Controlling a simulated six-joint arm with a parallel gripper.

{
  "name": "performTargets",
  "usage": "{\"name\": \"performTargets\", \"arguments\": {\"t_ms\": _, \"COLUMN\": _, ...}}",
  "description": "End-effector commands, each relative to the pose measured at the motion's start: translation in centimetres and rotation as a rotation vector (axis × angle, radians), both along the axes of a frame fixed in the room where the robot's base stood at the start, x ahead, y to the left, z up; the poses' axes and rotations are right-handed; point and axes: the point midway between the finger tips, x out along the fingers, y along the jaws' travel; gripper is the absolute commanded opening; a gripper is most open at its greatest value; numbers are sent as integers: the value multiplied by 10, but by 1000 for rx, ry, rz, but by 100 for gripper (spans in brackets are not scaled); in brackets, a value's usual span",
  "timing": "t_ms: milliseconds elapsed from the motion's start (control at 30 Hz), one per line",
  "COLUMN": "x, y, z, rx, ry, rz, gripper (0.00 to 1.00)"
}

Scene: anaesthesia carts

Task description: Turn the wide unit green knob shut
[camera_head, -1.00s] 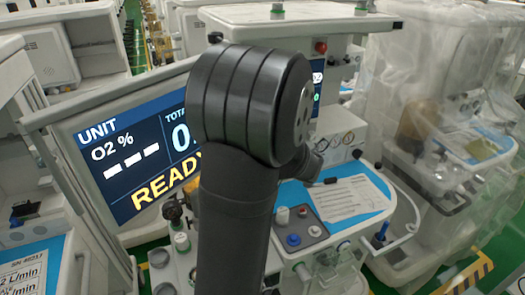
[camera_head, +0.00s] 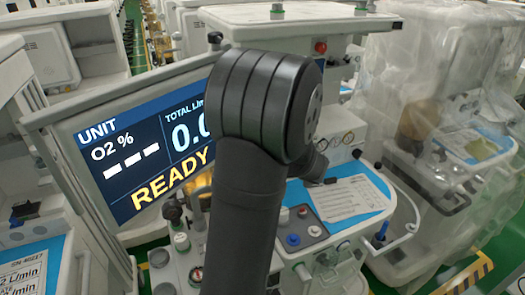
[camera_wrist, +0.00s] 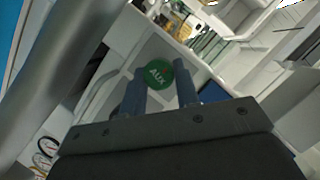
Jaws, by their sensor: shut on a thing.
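A round green knob (camera_wrist: 158,74) marked "AUX" shows in the wrist view, with its lettering tilted. My gripper (camera_wrist: 160,69) has its two blue fingers on either side of the knob and is shut on it. The knob's lower part and its mount are hidden behind the fingers and the gripper body. In the head view, my dark arm stands in front, and neither the gripper nor the green knob can be made out.
A unit with a wide screen (camera_head: 133,160) reading "READY" stands left of my arm. A blue-topped work surface with a paper sheet (camera_head: 346,198) lies to the right. A plastic-covered cart (camera_head: 440,130) stands further right. Dial gauges (camera_wrist: 45,148) show at the wrist view's lower left.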

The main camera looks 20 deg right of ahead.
Motion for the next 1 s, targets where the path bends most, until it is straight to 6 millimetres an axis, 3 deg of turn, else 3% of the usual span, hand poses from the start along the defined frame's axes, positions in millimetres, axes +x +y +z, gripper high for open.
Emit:
{"name": "performTargets", "arguments": {"t_ms": 200, "x": 0, "y": -1, "z": -1, "rx": 133, "ry": 1, "rz": 1, "gripper": 6}}
{"name": "performTargets", "arguments": {"t_ms": 533, "x": 0, "y": -1, "z": -1, "rx": 146, "ry": 1, "rz": 0, "gripper": 6}}
{"name": "performTargets", "arguments": {"t_ms": 567, "x": 0, "y": -1, "z": -1, "rx": 145, "ry": 1, "rz": 0, "gripper": 35}}
{"name": "performTargets", "arguments": {"t_ms": 633, "x": 0, "y": -1, "z": -1, "rx": 145, "ry": 1, "rz": 0, "gripper": 48}}
{"name": "performTargets", "arguments": {"t_ms": 1000, "x": -3, "y": -2, "z": 1, "rx": 144, "ry": 1, "rz": -1, "gripper": 51}}
